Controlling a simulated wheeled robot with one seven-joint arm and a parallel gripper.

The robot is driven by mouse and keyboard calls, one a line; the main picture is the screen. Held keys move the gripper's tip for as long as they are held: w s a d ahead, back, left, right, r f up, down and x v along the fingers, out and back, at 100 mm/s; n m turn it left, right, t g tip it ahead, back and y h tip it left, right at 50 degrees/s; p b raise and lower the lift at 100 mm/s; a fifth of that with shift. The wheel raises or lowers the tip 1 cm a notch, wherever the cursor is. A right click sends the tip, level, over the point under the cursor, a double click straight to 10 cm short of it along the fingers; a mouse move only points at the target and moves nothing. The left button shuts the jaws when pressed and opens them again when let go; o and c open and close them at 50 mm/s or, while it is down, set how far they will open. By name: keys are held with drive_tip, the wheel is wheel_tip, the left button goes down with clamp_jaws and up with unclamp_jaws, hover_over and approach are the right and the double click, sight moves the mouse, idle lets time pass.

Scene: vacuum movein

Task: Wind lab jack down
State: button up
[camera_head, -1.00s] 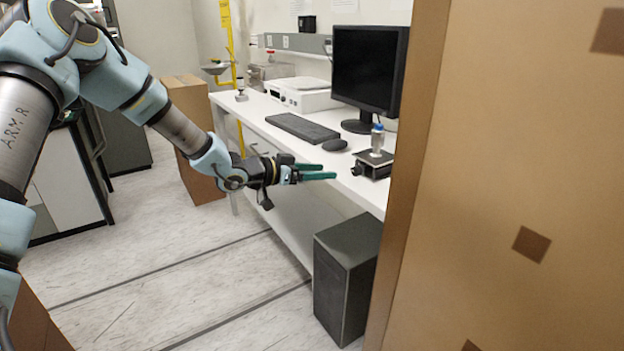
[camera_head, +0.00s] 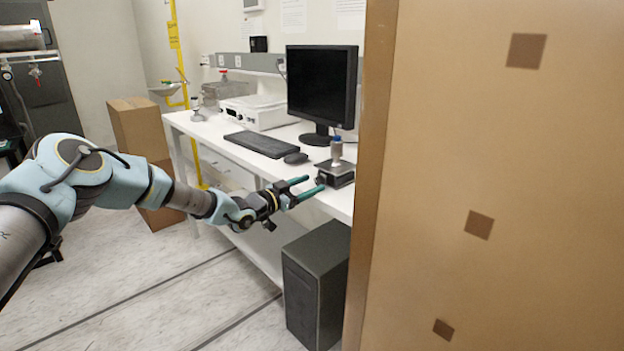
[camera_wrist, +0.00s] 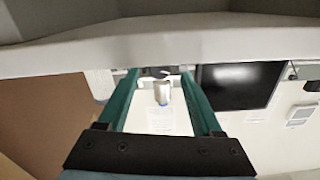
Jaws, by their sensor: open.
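The lab jack (camera_head: 338,175) is a small black stand near the front edge of the bench, with a clear, blue-capped vial (camera_head: 336,152) upright on top. Its dark knob (camera_head: 319,181) faces my gripper. My gripper (camera_head: 315,184) is open, with two teal fingers pointing at the knob side of the jack. I cannot tell whether the knob lies between the fingertips. In the wrist view, which looks upside down, the vial (camera_wrist: 162,92) and part of the jack (camera_wrist: 154,72) show between the fingers; the bench edge hides part of the jack.
A large cardboard box (camera_head: 470,150) blocks the right side close by. On the white bench (camera_head: 205,126) stand a monitor (camera_head: 322,85), keyboard (camera_head: 262,144), mouse (camera_head: 296,158) and white balance (camera_head: 258,112). A black computer case (camera_head: 316,280) stands below.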

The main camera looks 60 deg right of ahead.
drive_tip(key=shift+x, duration=0.95)
clamp_jaws()
